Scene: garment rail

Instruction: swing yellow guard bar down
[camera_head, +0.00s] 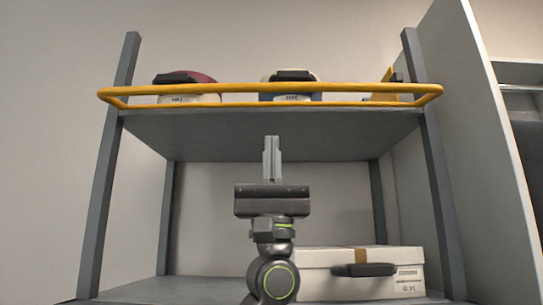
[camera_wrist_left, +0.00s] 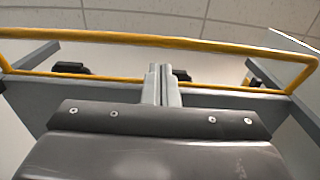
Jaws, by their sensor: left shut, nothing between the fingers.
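The yellow guard bar (camera_head: 200,90) is a long rounded loop across the front of the upper shelf in the head view, with its ends near the two front posts. It also spans the left wrist view (camera_wrist_left: 120,38), above and beyond the fingers. My left gripper (camera_head: 271,145) is shut and empty. It points upward in front of the upper shelf, with its fingertips below the bar in the head view. I see no contact between fingers and bar. My right gripper is in neither view.
The grey upper shelf (camera_head: 200,135) carries several cases, among them a maroon-topped one (camera_head: 187,77) and a white one (camera_head: 290,76), behind the bar. Grey posts (camera_head: 105,180) stand at both sides.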

